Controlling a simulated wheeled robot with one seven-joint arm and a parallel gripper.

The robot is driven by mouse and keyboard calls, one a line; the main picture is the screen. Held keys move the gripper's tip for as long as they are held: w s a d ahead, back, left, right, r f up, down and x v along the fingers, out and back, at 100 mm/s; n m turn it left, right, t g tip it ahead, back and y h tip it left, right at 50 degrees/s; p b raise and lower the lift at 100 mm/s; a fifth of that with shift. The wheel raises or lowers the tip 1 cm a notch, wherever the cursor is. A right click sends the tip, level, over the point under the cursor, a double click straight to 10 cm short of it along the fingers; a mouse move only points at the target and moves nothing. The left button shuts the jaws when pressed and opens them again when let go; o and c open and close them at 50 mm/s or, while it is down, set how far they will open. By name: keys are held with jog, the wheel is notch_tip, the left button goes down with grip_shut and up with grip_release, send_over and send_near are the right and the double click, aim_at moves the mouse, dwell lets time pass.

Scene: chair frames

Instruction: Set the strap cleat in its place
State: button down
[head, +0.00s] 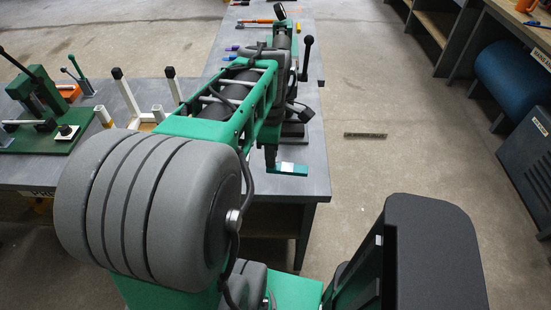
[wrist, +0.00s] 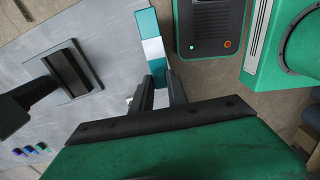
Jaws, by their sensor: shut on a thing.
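In the head view the fingers are largely hidden by my arm. A chair frame (head: 127,96) with white legs and dark caps stands on the table at the left, partly hidden behind my arm. I cannot make out the cleat's place.
A green fixture with levers (head: 42,112) stands at the table's left. A dark stand (wrist: 72,70) is on the grey table (wrist: 105,40) near my gripper. Coloured markers (wrist: 36,149) lie farther along the table. Open floor (head: 375,165) lies right of the table; a blue roll (head: 512,77) sits beyond.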

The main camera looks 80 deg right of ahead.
jog(key=d+f, duration=0.3)
jog(key=w+d+f, duration=0.1)
jog(key=d+f, duration=0.2)
jog(key=shift+w+d+f+p, duration=0.15)
jog(key=shift+w+f+p, duration=0.1)
jog(key=shift+p, duration=0.1)
jog(key=shift+d+f, duration=0.1)
jog(key=shift+f, duration=1.65)
jog(key=c, duration=1.3)
grip_release()
notch_tip(320, 180, up, 12)
jog(key=w+a+r, duration=0.1)
jog(key=w+a, duration=0.3)
jog(key=w, duration=0.3)
jog(key=w+a, duration=0.4)
jog(key=w, duration=0.4)
jog(key=w+a+t+h, duration=0.1)
jog(key=w+a, duration=0.4)
jog(key=a, duration=0.4)
jog(key=w+a+t, duration=0.1)
jog(key=w+a, duration=0.5)
jog(key=a, duration=0.4)
jog(key=a+f+m+t+y, duration=0.1)
jog(key=a+f, duration=0.1)
jog(key=a, duration=1.2)
jog(key=shift+s+a, duration=0.2)
jog(key=shift+s, duration=0.1)
